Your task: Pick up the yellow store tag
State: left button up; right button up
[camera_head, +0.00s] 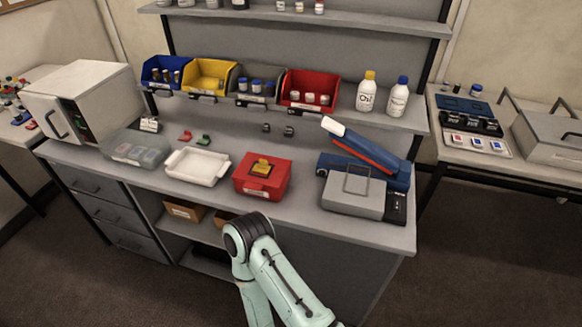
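A small yellow piece (262,166) lies on top of the red box (258,187) near the front middle of the workbench. It is the only small loose-looking yellow piece I see, but it is too small to tell for sure that it is the store tag. Nothing touches it from above. No gripper shows in the head view. Only a pale green bent part of one of my arms shows at the bottom middle, in front of the bench and below the red box.
A white tray (197,167) stands left of the red box, a clear container (135,148) further left. A grey and blue device (356,190) stands to the right. Blue, yellow (209,76), grey and red bins line the raised shelf behind. Bare bench separates box and device.

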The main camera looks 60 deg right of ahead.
aim_at(263, 169)
jog(key=z, duration=1.9)
jog(key=i+j+z, duration=0.15)
jog(key=j+z, duration=0.15)
jog(key=j, duration=0.85)
jog(key=j+z, duration=0.3)
jog(key=j, duration=0.85)
jog(key=i, duration=0.05)
